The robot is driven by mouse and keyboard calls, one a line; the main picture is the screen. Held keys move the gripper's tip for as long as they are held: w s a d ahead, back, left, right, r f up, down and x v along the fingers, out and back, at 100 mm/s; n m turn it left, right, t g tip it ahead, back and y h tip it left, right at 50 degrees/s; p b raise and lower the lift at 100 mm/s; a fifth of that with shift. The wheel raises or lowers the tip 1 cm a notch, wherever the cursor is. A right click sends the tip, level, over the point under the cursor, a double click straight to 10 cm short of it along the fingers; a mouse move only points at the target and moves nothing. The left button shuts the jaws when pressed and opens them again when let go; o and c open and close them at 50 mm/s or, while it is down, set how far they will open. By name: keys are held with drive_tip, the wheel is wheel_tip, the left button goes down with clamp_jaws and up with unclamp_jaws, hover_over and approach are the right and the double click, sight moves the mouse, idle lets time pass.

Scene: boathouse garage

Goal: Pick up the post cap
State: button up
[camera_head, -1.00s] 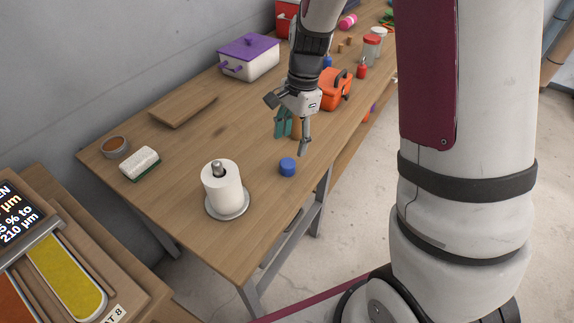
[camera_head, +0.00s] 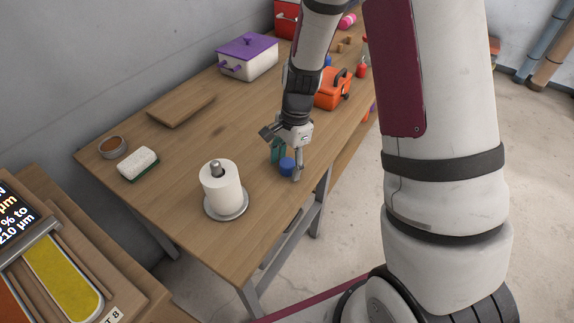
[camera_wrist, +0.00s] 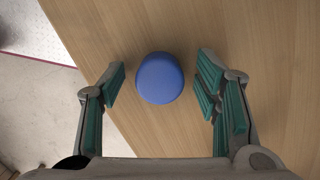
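The post cap appears to be the small blue round piece (camera_head: 287,166) on the wooden table near its right edge. In the wrist view the blue cap (camera_wrist: 160,78) lies between my two fingers, with gaps on both sides. My gripper (camera_head: 286,164) is open around it and points down; in the wrist view its teal-padded fingertips (camera_wrist: 160,80) stand apart and hold nothing. The head view does not show clearly how high the fingertips are above the table.
A paper towel roll on a metal stand (camera_head: 222,188) stands left of the cap. An orange toolbox (camera_head: 333,90) sits behind my gripper. A white box with a purple lid (camera_head: 247,57), a board (camera_head: 181,109), a sponge (camera_head: 138,164) and a round tin (camera_head: 113,147) lie farther left.

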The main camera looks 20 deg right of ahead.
drive_tip(key=c, duration=1)
drive_tip(key=shift+o, duration=0.2)
drive_tip(key=shift+r, duration=0.1)
